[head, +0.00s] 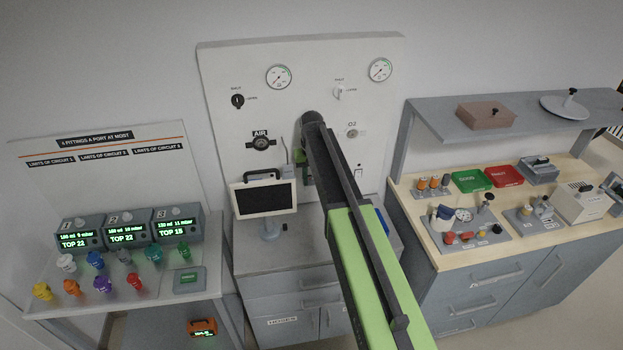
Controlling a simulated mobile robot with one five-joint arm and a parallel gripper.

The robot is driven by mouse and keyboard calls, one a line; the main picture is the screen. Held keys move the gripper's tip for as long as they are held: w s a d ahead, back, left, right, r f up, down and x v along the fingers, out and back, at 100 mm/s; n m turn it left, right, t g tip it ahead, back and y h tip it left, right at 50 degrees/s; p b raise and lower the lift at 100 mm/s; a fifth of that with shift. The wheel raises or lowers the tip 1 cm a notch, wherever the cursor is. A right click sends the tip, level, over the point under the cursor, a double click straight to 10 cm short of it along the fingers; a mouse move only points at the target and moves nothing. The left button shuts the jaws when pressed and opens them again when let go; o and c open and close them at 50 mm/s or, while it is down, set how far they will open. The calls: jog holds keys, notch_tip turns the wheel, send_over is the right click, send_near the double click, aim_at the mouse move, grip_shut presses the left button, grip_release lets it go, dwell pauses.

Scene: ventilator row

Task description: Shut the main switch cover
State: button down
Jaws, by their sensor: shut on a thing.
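My arm crosses the middle of the head view and reaches the white wall panel (225,75). My gripper (304,176) is partly hidden beside and behind the dark end of the arm, low on the panel. It is shut at the main switch cover (299,156), of which only a small greenish-grey part shows left of the arm. The cover's angle and the switch behind it cannot be made out.
A monitor (264,199) stands on the grey cabinet (285,257), close left of my gripper. The panel carries two gauges (279,77), an AIR outlet (261,143) and an O2 outlet (352,133). Benches with small fittings stand at both sides.

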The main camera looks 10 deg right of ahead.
notch_tip(320, 180, down, 9)
jog(key=t+b, duration=1.6)
jog(key=b, duration=1.4)
jog(key=shift+w, duration=0.2)
jog(key=c, duration=1.2)
grip_release()
jog(key=shift+o, duration=0.2)
